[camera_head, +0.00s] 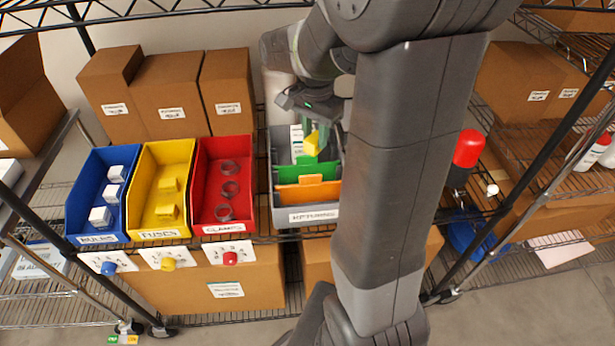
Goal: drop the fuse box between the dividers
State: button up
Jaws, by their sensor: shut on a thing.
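A yellow fuse box (312,144) is held tilted over the back part of a grey bin (307,217). My gripper (317,130) is shut on it, partly hidden behind my arm. The bin has a green divider (298,175) and, in front of it, an orange divider (304,192). The fuse box appears above and behind the green divider; its exact height over the bin is hard to tell. A white box (296,140) stands in the bin's back part, left of the fuse box. My arm hides the bin's right side.
Left of the grey bin stand a red bin (222,227) with clamps, a yellow bin (160,233) with fuse boxes and a blue bin (103,238) with white boxes. Cardboard boxes (172,92) stand behind. A red-capped bottle (467,150) stands at the right.

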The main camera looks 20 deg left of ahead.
jog(key=shift+f+b, duration=1.7)
jog(key=shift+f, duration=0.65)
jog(key=o, duration=1)
jog(key=shift+o, duration=0.2)
notch_tip(320, 180, up, 8)
jog(key=shift+f+p, duration=0.2)
jog(key=shift+p, duration=0.1)
